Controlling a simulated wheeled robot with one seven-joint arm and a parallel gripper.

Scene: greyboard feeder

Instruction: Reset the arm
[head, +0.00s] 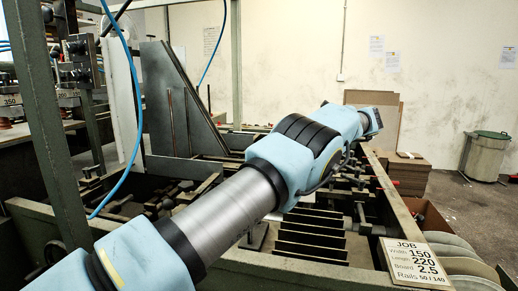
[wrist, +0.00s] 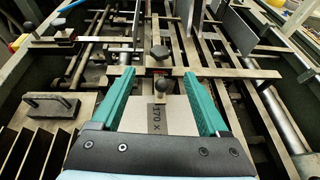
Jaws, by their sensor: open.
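My gripper (wrist: 158,75) shows in the wrist view with its two teal fingers spread apart and nothing held between them. In the head view my arm reaches from the lower left to the upper right over the feeder frame (head: 395,205). The fingers cannot be made out there.
A job card (head: 415,262) reads width 150, length 220, board 2.5, rails 50 / 140. Metal rails (wrist: 250,62) and slanted dark plates (head: 310,238) lie under the arm. A blue hose (head: 138,95) hangs at left. A grey bin (head: 485,155) stands on the floor at right.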

